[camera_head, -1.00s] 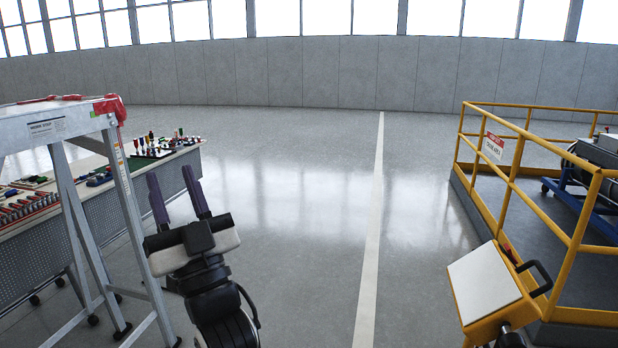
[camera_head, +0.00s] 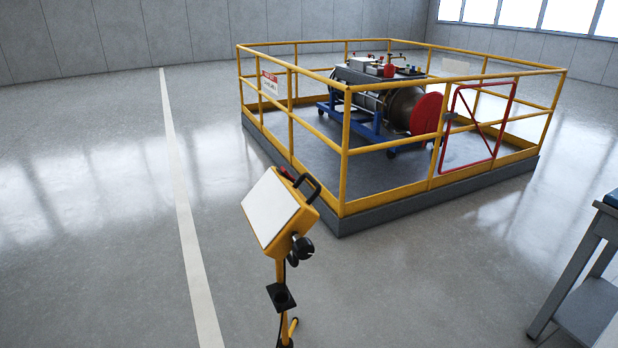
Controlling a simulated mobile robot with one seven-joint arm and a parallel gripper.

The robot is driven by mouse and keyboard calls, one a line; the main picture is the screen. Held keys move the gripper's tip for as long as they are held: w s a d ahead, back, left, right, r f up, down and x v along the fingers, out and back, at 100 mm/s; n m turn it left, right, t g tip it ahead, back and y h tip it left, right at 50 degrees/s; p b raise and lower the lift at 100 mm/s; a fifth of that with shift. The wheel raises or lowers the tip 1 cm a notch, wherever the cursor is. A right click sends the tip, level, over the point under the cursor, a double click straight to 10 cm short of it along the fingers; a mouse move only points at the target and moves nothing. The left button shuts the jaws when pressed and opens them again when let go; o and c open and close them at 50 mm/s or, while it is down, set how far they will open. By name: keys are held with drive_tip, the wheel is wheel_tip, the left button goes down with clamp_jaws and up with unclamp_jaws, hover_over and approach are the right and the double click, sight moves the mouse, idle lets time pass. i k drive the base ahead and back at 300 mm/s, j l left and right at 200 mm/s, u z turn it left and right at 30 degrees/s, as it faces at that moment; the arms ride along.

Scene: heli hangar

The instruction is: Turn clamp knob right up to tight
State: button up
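A black clamp knob (camera_head: 301,249) sits at the lower right of a yellow box with a white front panel (camera_head: 270,210), on a yellow stand (camera_head: 283,268) in the middle foreground. The box is tilted, with a black handle (camera_head: 308,187) on its top. A second black part (camera_head: 281,296) sits lower on the stand; I cannot tell whether it is another clamp. How tight the knob is cannot be seen. My gripper is not in view now.
A yellow railing (camera_head: 345,160) surrounds a raised platform with an engine on a blue cart (camera_head: 365,130). A red gate (camera_head: 478,125) is on its near right side. A grey table (camera_head: 590,270) stands at the right edge. The floor left of the stand is clear.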

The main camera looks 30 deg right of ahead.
sight(303, 248)
drive_tip(key=z, duration=0.8)
